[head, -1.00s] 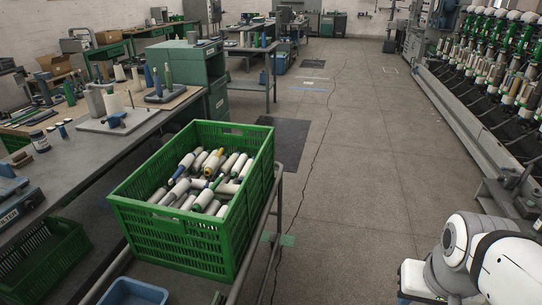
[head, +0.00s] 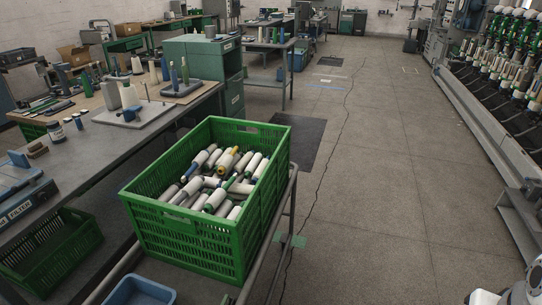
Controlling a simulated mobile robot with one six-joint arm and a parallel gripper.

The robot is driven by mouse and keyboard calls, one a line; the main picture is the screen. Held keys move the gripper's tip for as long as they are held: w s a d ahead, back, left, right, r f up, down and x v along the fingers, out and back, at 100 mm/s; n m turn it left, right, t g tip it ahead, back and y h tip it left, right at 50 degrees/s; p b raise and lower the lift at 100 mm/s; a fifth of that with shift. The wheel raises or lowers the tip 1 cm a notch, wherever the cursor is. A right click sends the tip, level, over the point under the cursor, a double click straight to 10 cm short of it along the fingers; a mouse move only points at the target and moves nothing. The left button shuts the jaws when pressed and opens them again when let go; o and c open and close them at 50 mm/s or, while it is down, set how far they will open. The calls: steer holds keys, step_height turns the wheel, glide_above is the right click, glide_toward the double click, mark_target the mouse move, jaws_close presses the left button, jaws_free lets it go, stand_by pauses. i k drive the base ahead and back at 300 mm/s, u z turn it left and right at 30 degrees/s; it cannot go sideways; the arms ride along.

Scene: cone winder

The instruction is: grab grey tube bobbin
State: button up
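Several bobbins with white yarn lie jumbled in a green slatted crate (head: 187,237). Their tube ends show grey, blue, green and yellow. A bobbin with what looks like a grey tube end (head: 172,198) lies near the crate's left side, partly among others. At this size I cannot tell for sure which bobbins have grey tubes. My gripper is not in view; only a white part of my arm shows at the bottom right corner, well apart from the crate.
The crate stands on a metal-framed cart (head: 294,195), with a blue bin (head: 140,291) in front. A workbench (head: 95,160) with cones runs along the left. Another green crate (head: 50,255) sits lower left. The winding machine (head: 480,120) lines the right. The floor (head: 375,200) between is clear.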

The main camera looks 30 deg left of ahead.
mark_target(190, 189)
steer(key=z, duration=0.05)
steer(key=i, duration=2.7)
steer(key=u, duration=3.45)
steer(key=i, duration=1.05)
steer(key=u, duration=0.05)
